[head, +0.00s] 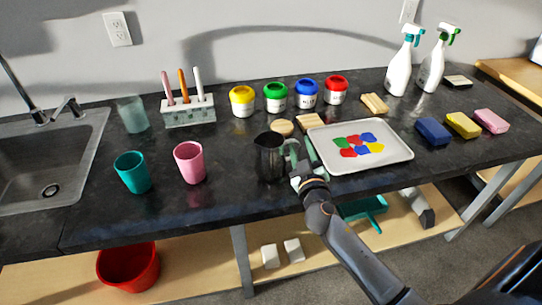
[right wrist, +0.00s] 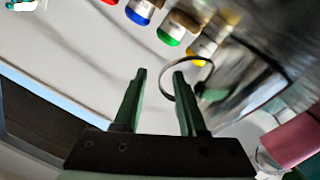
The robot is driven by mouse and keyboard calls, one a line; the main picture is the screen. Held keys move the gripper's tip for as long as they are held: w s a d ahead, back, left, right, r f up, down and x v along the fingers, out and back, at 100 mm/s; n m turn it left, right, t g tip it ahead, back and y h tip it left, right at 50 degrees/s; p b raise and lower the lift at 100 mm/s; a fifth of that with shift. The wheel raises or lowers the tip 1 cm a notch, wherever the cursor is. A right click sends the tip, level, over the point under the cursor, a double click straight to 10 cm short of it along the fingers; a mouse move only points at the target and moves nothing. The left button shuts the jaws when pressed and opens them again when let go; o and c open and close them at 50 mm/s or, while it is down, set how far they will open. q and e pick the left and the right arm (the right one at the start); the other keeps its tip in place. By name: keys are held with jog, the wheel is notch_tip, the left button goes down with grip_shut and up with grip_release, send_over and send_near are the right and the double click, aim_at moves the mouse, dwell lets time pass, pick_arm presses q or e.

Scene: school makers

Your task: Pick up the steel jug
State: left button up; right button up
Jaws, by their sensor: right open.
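The steel jug (head: 268,160) stands upright near the front edge of the dark counter, dark and shiny, with its handle towards the right. My right gripper (head: 302,158) is at the handle side of the jug, fingers pointing towards it. In the right wrist view, the right gripper (right wrist: 158,75) is open with nothing clamped. The jug's shiny body (right wrist: 245,75) is at the right there, and its thin curved handle passes behind the right finger, its edge showing in the gap between the fingers. Whether a finger touches the handle cannot be told. My left gripper is not in view.
A white paint tray (head: 390,158) lies just right of my gripper. A pink cup (head: 190,163) and a teal cup (head: 133,173) stand left of the jug. Several paint pots and a wooden block (head: 308,121) are behind it. The sink (head: 50,160) is far left.

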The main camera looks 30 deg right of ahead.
jog(key=shift+w+d, duration=0.2)
jog(key=shift+w, duration=0.35)
grip_shut()
jog(key=shift+r, duration=0.1)
dwell(0.9)
